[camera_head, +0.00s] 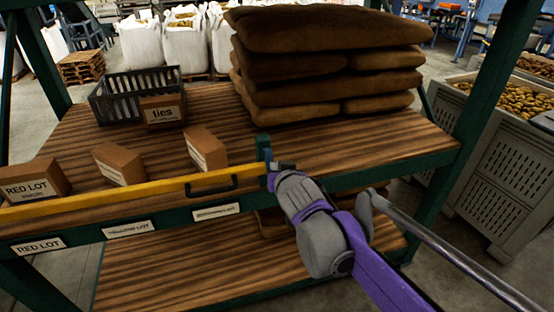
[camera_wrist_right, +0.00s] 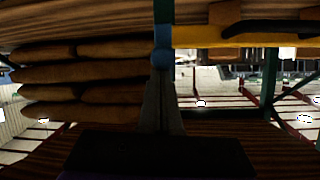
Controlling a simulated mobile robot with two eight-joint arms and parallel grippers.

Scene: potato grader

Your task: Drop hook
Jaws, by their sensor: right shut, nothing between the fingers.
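A yellow bar (camera_head: 130,193) with a black handle (camera_head: 212,187) lies across the front of the shelf. Its right end meets a short green upright (camera_head: 264,148) on the shelf edge. My right gripper (camera_head: 272,170) is at that end, just in front of the upright. In the right wrist view the gripper (camera_wrist_right: 162,60) is shut, with blue at its tips, in line with the green upright (camera_wrist_right: 162,12); the yellow bar (camera_wrist_right: 203,35) is beside it. I cannot make out a separate hook or whether the tips touch anything. My left gripper is out of view.
Stacked brown sacks (camera_head: 330,62) stand on the shelf behind the gripper. A dark crate (camera_head: 110,98), a "ties" box (camera_head: 162,109) and several small cartons, one marked RED LOT (camera_head: 32,181), are to the left. A potato bin (camera_head: 495,150) stands at right.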

